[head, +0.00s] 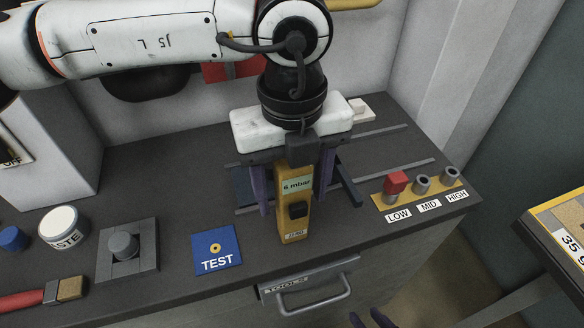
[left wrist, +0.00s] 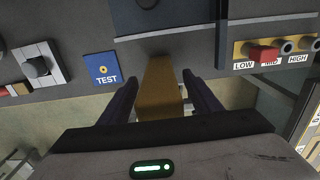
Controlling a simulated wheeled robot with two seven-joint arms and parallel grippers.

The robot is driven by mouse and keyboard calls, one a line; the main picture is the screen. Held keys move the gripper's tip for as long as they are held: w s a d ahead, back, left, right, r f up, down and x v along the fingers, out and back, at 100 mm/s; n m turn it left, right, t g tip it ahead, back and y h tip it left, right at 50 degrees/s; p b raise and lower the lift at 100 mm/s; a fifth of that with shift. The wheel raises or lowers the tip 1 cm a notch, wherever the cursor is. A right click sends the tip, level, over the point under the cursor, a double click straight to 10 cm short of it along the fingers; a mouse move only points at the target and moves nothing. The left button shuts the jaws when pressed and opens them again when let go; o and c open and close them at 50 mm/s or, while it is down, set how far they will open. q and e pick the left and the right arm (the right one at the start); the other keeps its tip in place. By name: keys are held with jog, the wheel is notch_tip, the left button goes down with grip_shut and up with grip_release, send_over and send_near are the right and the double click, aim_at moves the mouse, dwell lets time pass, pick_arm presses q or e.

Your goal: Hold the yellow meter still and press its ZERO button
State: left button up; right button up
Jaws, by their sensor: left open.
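The yellow meter (head: 283,200) stands upright near the bench's front edge; its display (head: 297,185) reads 6 mbar. A black button (head: 298,210) is on its front, above a small label (head: 294,236) that seems to read ZERO. My left gripper (head: 293,208) is open, pointing down, with one purple finger on each side of the meter. The left wrist view shows the meter (left wrist: 160,88) between the fingers, with gaps at both sides. My right gripper (head: 369,319) shows only its fingertips at the bottom edge of the head view, apart, in front of the bench.
A blue TEST pad (head: 217,250) and a grey block with a round knob (head: 124,246) are left of the meter. A yellow rack (head: 424,188) marked LOW, MID, HIGH holds a red plug at right. A drawer handle (head: 312,292) juts out below.

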pick_arm(q)
jog(key=shift+f, duration=0.25)
jog(key=c, duration=1.3)
pick_arm(e)
jog(key=shift+f, duration=0.1)
jog(key=shift+c, duration=0.4)
grip_shut()
dwell(1.4)
